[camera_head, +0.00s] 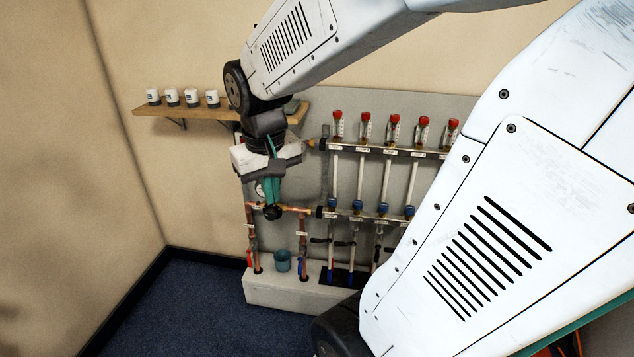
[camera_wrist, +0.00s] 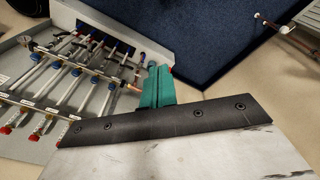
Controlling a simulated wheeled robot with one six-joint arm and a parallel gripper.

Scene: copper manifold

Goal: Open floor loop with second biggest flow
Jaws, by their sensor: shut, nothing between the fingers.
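The copper manifold stands at a grey wall panel. Its upper rail (camera_head: 375,149) carries several red-capped flow meters (camera_head: 394,130); their readings and the loop labels are too small to read. The lower rail (camera_head: 345,212) carries blue caps (camera_head: 357,207), with black-handled valves (camera_head: 319,240) on the pipes below. My gripper (camera_head: 272,211) is shut and empty, left of the rails in front of the copper pipes. In the wrist view the teal fingers (camera_wrist: 154,68) are together, apart from the manifold, with flow meters (camera_wrist: 38,128) at lower left. My arm hides the manifold's right part.
A wooden shelf (camera_head: 190,112) with several white-and-dark cylinders (camera_head: 171,97) is on the wall at left. The blue floor (camera_head: 190,305) at left is clear.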

